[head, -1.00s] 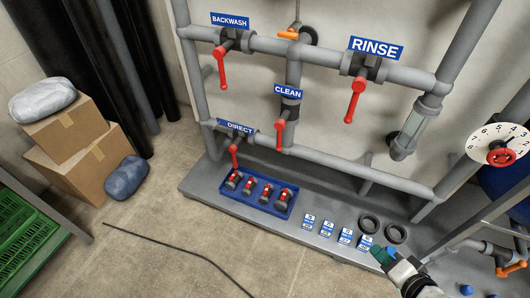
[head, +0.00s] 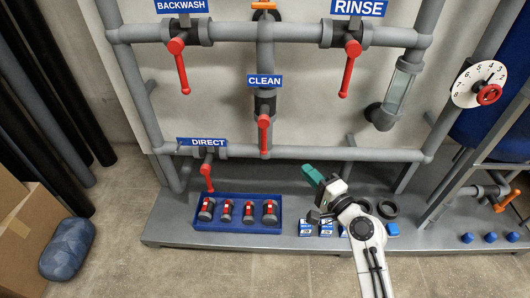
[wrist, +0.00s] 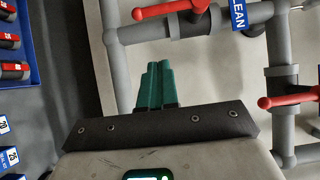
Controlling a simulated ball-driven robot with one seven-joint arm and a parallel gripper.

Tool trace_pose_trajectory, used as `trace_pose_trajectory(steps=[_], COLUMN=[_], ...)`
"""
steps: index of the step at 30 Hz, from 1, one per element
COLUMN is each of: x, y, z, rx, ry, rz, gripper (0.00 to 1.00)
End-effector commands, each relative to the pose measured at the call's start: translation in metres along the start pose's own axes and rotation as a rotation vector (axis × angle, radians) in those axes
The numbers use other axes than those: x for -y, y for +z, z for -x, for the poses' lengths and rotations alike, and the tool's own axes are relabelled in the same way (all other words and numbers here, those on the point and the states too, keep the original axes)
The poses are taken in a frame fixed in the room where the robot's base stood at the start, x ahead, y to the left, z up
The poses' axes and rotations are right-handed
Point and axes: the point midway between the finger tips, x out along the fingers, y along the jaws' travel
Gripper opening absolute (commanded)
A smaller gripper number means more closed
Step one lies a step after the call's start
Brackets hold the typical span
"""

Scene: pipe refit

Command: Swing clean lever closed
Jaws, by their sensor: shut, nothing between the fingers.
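The clean lever (head: 263,135) is red and hangs straight down from its valve on the middle vertical pipe, in line with the pipe. Its blue CLEAN sign (head: 265,81) is just above. In the wrist view the clean lever (wrist: 165,9) lies at the top edge beside the partly cut-off CLEAN sign (wrist: 238,14). My gripper (head: 312,174) has teal fingers, shut and empty. It is below and right of the clean lever in the head view, apart from it. The shut fingers (wrist: 157,85) show at the centre of the wrist view.
Red levers hang at BACKWASH (head: 180,70), RINSE (head: 349,70) and DIRECT (head: 206,175). A blue tray (head: 237,224) holds several small red and black parts on the grey plinth. Black rings (head: 388,209) lie right of my arm. A gauge (head: 480,84) is at the right.

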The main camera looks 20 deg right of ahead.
Motion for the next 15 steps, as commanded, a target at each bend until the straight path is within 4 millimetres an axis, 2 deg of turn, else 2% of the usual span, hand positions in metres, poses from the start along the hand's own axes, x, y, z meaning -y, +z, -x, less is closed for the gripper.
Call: trace_pose_trajectory(steps=[8, 11, 15], x=[0.0, 0.0, 0.0], y=[0.001, 0.0, 0.001], z=[-0.003, -0.011, -0.033], rx=[0.002, 0.003, 0.004], ry=[0.001, 0.0, 0.001], rz=[0.002, 0.002, 0.003], gripper=[0.0, 0.0, 0.0])
